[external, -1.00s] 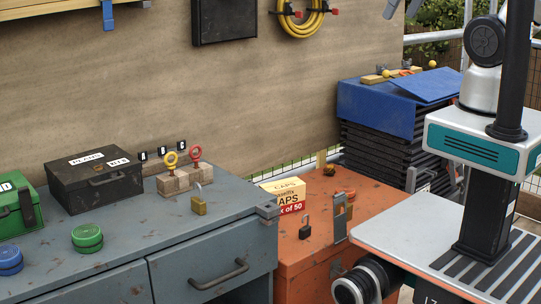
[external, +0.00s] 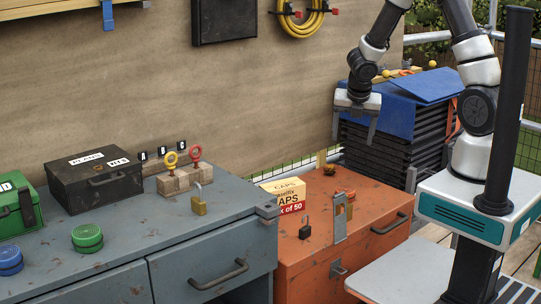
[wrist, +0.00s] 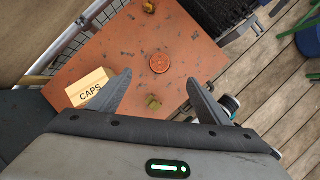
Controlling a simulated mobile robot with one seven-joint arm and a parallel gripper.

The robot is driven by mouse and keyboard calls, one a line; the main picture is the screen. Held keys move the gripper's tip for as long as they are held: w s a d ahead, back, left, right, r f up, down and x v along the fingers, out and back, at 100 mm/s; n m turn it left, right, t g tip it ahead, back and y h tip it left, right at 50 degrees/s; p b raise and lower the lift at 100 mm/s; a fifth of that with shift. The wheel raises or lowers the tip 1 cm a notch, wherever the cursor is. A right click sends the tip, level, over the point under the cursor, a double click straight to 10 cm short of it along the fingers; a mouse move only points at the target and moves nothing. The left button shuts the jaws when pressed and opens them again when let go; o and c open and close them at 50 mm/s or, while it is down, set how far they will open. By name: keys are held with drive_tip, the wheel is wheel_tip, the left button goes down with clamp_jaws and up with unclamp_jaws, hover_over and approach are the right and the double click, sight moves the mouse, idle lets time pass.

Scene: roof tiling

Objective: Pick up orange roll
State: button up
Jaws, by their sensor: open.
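The orange roll (wrist: 159,62) is a small round orange disc on the rusty orange cabinet top (wrist: 125,65) in the wrist view. It lies flat, a little ahead of my fingertips and roughly midway between them. In the external view my gripper (external: 354,137) hangs fingers-down, well above the orange cabinet (external: 315,262), in front of the blue-covered stack.
A CAPS box (wrist: 90,88) stands left of the roll. A small brassy item (wrist: 153,102) lies nearer my gripper. A dark padlock (external: 305,231) sits on the cabinet. The grey workbench (external: 150,225) adjoins at left. The blue-covered stack (external: 385,108) rises behind.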

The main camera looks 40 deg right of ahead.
drive_tip(key=n+b, duration=0.1)
drive_tip(key=n, duration=0.1)
approach(346, 190)
drive_tip(key=shift+y, duration=0.3)
drive_tip(key=shift+d+b+x, duration=0.1)
drive_tip(key=shift+b+x, duration=1.95)
drive_tip(key=shift+x, duration=0.15)
drive_tip(key=shift+d+b+x, duration=0.15)
drive_tip(key=shift+b+x, duration=1.9)
drive_tip(key=shift+x, duration=0.15)
drive_tip(key=shift+w+r, duration=0.1)
drive_tip(key=shift+r, duration=0.15)
drive_tip(key=c, duration=1.2)
